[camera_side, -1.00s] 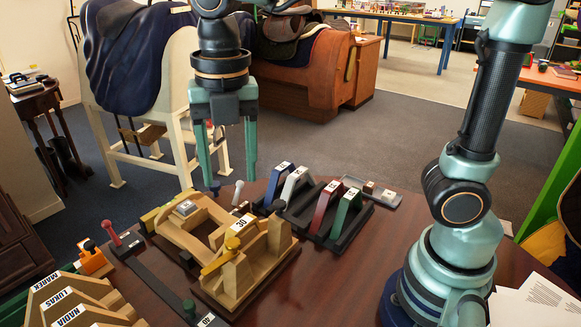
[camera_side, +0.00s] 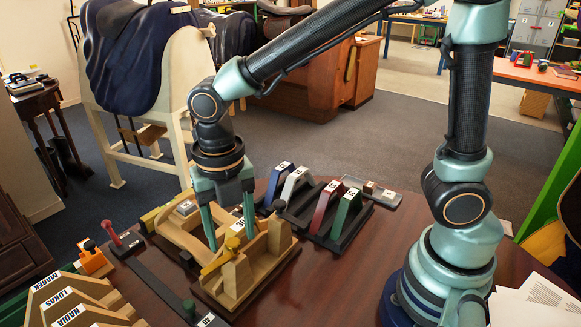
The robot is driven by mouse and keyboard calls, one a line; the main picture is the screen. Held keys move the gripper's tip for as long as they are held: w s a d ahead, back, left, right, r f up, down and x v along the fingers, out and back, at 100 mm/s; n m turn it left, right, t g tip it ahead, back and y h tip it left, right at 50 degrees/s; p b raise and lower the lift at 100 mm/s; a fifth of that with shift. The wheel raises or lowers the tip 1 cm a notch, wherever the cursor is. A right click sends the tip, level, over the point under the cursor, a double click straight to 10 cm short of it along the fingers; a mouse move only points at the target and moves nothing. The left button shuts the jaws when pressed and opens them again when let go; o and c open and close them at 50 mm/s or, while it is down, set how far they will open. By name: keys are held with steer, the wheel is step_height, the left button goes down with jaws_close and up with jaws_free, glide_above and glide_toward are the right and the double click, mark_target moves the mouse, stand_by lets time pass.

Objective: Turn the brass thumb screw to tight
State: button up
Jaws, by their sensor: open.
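A wooden fitting jig (camera_side: 270,272) stands on the dark table. A brass-yellow knob (camera_side: 232,243) sits on top of its near wooden post, and a flat yellow piece (camera_side: 213,265) sticks out to the left just below it. I take the knob as the thumb screw, but cannot tell which way it is set. My gripper (camera_side: 231,243) points down over the jig and is open. One finger is left of the knob and the other right of it; I cannot tell whether either touches. The right fingertip is close to the white number label on the jig.
A dark rack with blue, white, red and green arches (camera_side: 347,214) stands right of the jig. A grey tray (camera_side: 385,198) lies behind it. Name-labelled wooden arches (camera_side: 62,297) are at front left. A dark slotted bar (camera_side: 160,285) lies left of the jig.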

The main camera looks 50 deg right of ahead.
steer(key=shift+f, duration=0.5)
jaws_close()
